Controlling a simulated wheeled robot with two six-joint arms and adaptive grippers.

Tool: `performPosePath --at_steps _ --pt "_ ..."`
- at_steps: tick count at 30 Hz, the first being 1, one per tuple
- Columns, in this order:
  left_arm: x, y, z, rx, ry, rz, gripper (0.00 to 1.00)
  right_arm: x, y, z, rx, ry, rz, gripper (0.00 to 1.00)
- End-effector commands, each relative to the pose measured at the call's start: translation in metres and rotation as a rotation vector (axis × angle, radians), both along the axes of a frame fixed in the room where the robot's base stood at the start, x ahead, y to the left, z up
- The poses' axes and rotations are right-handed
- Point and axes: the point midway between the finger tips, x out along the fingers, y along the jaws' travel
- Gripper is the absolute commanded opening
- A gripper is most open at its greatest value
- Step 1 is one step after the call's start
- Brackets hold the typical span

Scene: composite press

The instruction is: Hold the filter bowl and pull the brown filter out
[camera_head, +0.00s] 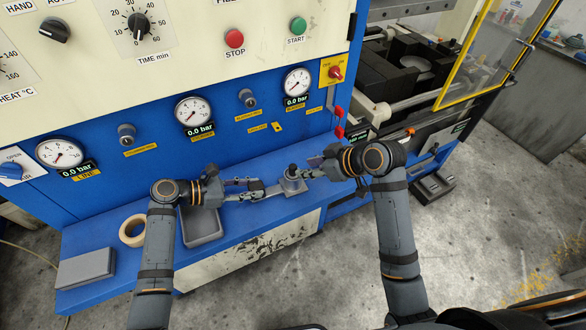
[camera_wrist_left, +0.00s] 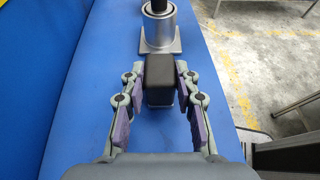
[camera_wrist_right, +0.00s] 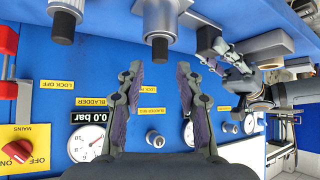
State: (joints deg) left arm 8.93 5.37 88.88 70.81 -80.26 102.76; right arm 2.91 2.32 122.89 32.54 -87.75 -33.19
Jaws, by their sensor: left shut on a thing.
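A metal cylinder with a dark upright top, likely the filter bowl (camera_head: 292,184), stands on a square plate on the blue ledge; it also shows in the left wrist view (camera_wrist_left: 159,30). My left gripper (camera_head: 258,190) is shut on a black block (camera_wrist_left: 160,80) directly in front of that plate. Whether the block is joined to the bowl, I cannot tell. My right gripper (camera_head: 308,172) is open and empty on the other side of the bowl. In the right wrist view, the metal cylinder (camera_wrist_right: 160,18) with its dark tip lies beyond the open fingertips. No brown filter is visible.
A grey tray (camera_head: 202,228), a tan ring (camera_head: 133,231) and a grey box (camera_head: 86,268) are on the ledge to the left. The blue panel (camera_head: 225,125) with gauges and knobs rises behind. The ledge's front edge is close to both grippers.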

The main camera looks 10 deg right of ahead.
Motion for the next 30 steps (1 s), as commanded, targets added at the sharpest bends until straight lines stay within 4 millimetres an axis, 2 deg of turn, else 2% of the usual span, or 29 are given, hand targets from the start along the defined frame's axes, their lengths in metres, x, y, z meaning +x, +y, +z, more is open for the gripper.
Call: performPosePath --at_steps 6,12,24,30 --pt "0.000 0.000 0.000 0.000 -0.001 0.000 0.00 0.019 0.019 -0.024 0.003 0.001 0.002 0.36" --pt "0.000 0.000 0.000 0.000 0.000 0.000 0.00 0.029 0.029 -0.038 0.000 0.000 0.001 0.36" --pt "0.000 0.000 0.000 0.000 0.000 0.000 0.00 0.032 0.031 -0.042 -0.002 -0.001 0.001 0.36" --pt "0.000 0.000 0.000 0.000 0.000 0.000 0.00 0.032 0.031 -0.042 -0.002 -0.001 0.001 0.10"
